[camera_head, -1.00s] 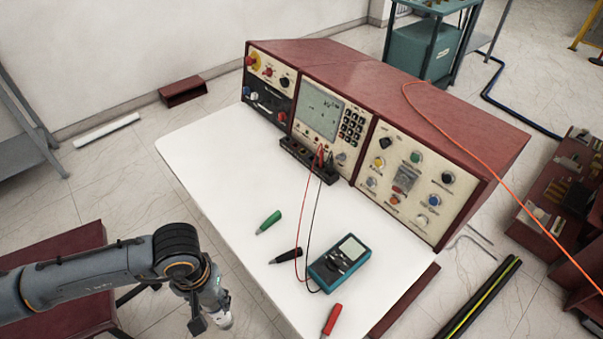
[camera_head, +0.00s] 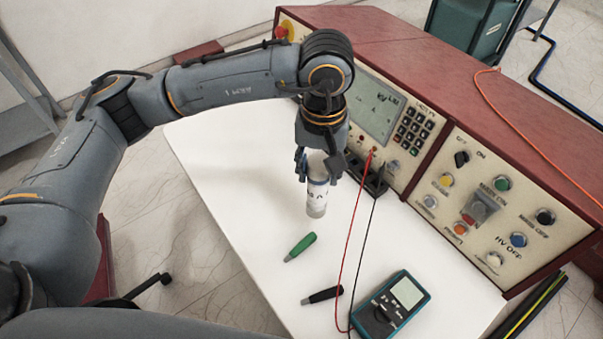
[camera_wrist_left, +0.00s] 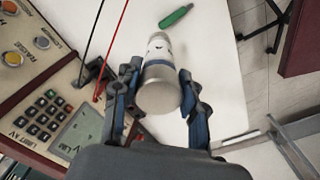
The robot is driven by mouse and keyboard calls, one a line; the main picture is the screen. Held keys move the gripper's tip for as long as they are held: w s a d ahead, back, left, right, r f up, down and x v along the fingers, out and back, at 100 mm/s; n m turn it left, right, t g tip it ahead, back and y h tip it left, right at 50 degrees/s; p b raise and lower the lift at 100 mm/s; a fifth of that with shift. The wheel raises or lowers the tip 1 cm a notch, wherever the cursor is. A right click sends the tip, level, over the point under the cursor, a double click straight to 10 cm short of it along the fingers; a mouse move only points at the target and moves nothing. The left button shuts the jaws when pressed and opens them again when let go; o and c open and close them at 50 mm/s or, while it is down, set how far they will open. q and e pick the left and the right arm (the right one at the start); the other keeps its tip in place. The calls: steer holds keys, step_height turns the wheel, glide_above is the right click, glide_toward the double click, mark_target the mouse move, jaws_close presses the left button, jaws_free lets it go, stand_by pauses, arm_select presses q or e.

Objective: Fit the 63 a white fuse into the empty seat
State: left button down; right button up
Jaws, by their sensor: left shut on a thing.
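My left gripper (camera_head: 318,166) is shut on a white cylindrical fuse (camera_head: 317,198) with a dark blue marking and grey metal ends. The fuse hangs nearly upright above the white tabletop, its lower end free. In the left wrist view the gripper (camera_wrist_left: 158,88) has a finger on each side of the fuse (camera_wrist_left: 158,58). The rating on it is too small to read. A black block (camera_head: 376,184) stands at the foot of the console, just right of the gripper and partly hidden by it. I cannot make out an empty seat. My right gripper is not in view.
The red console (camera_head: 455,65) with cream panels lines the back of the table (camera_head: 225,190). Red and black leads (camera_head: 351,235) run right of the fuse. The left tabletop is clear.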

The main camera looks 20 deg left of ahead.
arm_select(q)
steer(key=w+a+f+p, duration=0.5)
steer(key=w+f, duration=0.5)
steer(key=f, duration=0.1)
steer(key=shift+a+f, duration=0.35)
steer(key=shift+f, duration=0.05)
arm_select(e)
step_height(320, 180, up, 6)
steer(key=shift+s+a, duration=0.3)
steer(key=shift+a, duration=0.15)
arm_select(q)
steer(key=shift+f, duration=0.1)
steer(key=c, duration=1.1)
jaws_free()
steer(key=shift+c, duration=0.2)
steer(key=o, duration=0.4)
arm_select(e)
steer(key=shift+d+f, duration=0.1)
